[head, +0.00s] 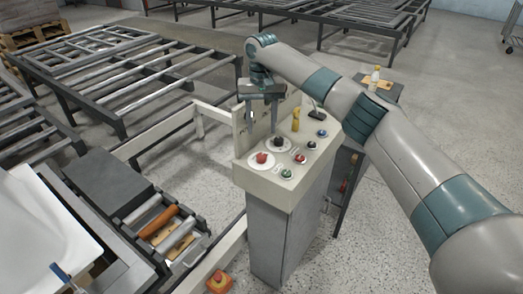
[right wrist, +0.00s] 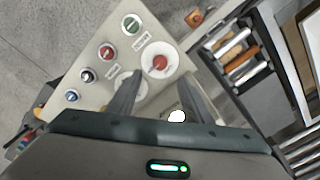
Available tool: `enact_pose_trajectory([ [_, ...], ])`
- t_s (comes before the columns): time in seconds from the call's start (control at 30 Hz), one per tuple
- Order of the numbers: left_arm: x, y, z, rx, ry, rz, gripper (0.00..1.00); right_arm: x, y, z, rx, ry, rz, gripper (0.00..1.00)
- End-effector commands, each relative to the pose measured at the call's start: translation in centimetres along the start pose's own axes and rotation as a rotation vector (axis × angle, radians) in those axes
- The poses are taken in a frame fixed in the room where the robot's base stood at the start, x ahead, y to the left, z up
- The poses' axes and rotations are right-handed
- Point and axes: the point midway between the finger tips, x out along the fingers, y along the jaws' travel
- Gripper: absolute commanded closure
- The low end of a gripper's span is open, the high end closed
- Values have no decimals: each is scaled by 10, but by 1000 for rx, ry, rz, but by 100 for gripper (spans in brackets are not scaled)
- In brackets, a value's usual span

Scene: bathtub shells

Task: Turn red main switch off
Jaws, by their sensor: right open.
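The red main switch (head: 262,158) is a red knob on a white round plate, at the near left corner of the control panel's top. It also shows in the right wrist view (right wrist: 160,63), just beyond and between the fingertips. My right gripper (head: 261,122) is open and empty, pointing down over the panel's left back edge. In the right wrist view the gripper's fingers (right wrist: 160,78) are spread apart, and I see no contact with the red switch. A black knob (head: 278,142) on a similar plate sits beside the red one. My left gripper is not in view.
The control panel (head: 268,187) also bears a yellow knob (head: 296,120), a black lever (head: 316,113) and several push buttons along its right side. A roller tray (head: 165,232) stands at lower left, near a small red button on a yellow box (head: 219,282). Frame tables fill the back.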

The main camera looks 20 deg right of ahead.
Motion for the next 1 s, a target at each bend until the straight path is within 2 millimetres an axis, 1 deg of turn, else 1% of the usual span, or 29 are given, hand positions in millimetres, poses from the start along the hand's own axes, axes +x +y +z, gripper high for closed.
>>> enact_pose_trajectory([
  [0.03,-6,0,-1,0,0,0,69,8,0,1,1,-3,2,54],
  [0.3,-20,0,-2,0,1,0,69,57,1,1,1,-2,2,54],
  [0.5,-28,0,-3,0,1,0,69,89,1,1,1,-2,2,54],
  [0.7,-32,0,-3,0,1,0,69,109,0,0,0,-1,0,54],
  [0.83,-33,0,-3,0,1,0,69,115,0,0,1,-1,0,54],
  [1.0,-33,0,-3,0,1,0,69,116,0,0,1,0,0,54],
])
